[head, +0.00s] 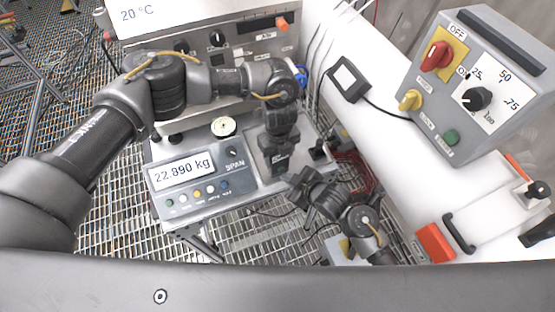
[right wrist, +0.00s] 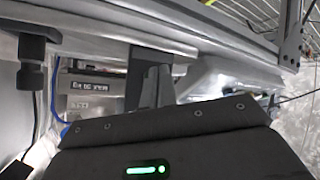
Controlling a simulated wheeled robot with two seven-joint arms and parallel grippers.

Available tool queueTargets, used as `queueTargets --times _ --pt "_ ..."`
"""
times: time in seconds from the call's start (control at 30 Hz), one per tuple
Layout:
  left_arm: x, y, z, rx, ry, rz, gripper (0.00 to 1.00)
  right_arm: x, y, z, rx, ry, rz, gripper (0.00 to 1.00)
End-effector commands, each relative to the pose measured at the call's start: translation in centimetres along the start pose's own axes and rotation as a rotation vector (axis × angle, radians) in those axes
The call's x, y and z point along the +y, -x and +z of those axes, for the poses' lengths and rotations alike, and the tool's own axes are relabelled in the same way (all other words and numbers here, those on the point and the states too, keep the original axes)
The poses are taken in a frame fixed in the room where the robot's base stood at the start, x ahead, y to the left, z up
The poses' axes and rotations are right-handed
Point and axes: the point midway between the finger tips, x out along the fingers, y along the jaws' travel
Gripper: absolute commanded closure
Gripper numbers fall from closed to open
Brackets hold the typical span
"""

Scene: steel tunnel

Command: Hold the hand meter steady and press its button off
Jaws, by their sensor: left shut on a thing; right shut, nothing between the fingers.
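My left gripper (head: 277,163) points down over the right end of the bench scale and is shut on a dark thing, taken as the hand meter. Its own fingers and wrist hide most of that thing, and I cannot make out its button or display. My right gripper (head: 300,184) comes from the lower right, close beside the left gripper. It is shut and empty. I cannot tell whether the two touch. In the right wrist view, the shut fingers of my right gripper (right wrist: 152,88) stand up in front of blurred grey equipment.
The bench scale (head: 190,198) reads 22.890 kg. An instrument marked 20 °C (head: 160,22) stands behind it. A grey control box (head: 480,75) with a red switch and a black cabled frame (head: 348,80) are on the white surface at right. Grated floor lies below.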

Motion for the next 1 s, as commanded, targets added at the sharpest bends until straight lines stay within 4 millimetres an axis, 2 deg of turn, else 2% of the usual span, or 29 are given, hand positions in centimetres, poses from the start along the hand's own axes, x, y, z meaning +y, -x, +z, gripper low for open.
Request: queueTargets --times 0.6,1.0 --pt "0.0 0.0 0.0 0.001 0.0 0.0 0.66 -2.4 4.4 2.4 -0.001 0.0 -0.001 1.0" --pt "0.0 0.0 0.0 0.001 -0.001 0.0 0.66 -2.6 4.8 2.6 0.0 0.0 0.0 1.0"
